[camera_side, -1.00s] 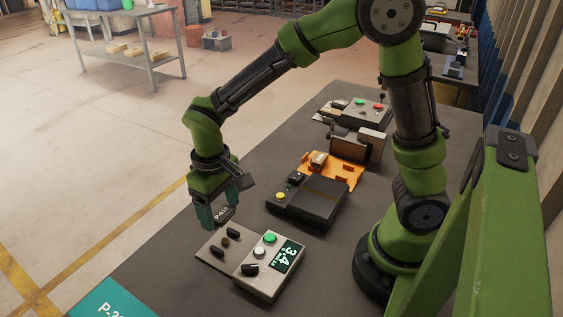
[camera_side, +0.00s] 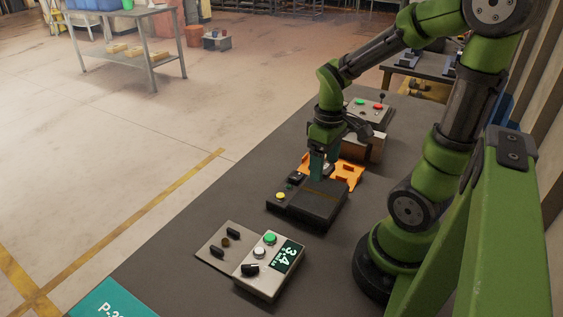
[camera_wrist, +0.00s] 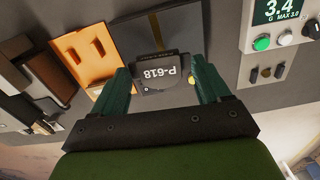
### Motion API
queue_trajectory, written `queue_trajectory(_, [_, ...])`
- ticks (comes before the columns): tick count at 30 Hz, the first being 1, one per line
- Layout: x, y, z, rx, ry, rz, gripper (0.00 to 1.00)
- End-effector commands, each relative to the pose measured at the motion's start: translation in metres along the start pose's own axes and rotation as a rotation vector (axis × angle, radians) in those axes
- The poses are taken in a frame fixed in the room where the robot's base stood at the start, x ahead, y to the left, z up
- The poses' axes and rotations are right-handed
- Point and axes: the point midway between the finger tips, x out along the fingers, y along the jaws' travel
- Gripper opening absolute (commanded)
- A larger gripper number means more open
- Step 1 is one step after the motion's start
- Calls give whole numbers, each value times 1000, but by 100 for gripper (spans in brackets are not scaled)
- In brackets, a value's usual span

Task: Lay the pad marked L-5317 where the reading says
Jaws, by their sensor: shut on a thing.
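My gripper (camera_side: 322,172) is shut on a dark grey pad (camera_wrist: 160,75), whose white marking looks like P-618, upside down in the wrist view; I see no L-5317. The pad is over or at the far end of a black box (camera_side: 308,205); contact cannot be told. In the side view the fingers hide the pad. A grey gauge unit (camera_side: 266,284) shows 3.4 on its display (camera_side: 287,257); in the wrist view the display (camera_wrist: 278,10) also bears "G MAX 3.0". An orange tray (camera_side: 350,172) with slots lies just behind the black box, partly hidden by my gripper.
A plate with dark pegs (camera_side: 216,252) adjoins the gauge. A brown and grey holder (camera_side: 364,146) and a panel with green and red buttons (camera_side: 370,108) stand further back. A teal mat (camera_side: 108,301) lies at the front left. The table's left strip is clear.

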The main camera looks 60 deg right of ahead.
Motion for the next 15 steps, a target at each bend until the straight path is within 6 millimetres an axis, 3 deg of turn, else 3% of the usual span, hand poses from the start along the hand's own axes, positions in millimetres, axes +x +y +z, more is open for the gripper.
queue_trajectory(7, [9,0,0,-69,-3,2,36])
queue_trajectory(15, [37,0,0,-66,-5,0,36])
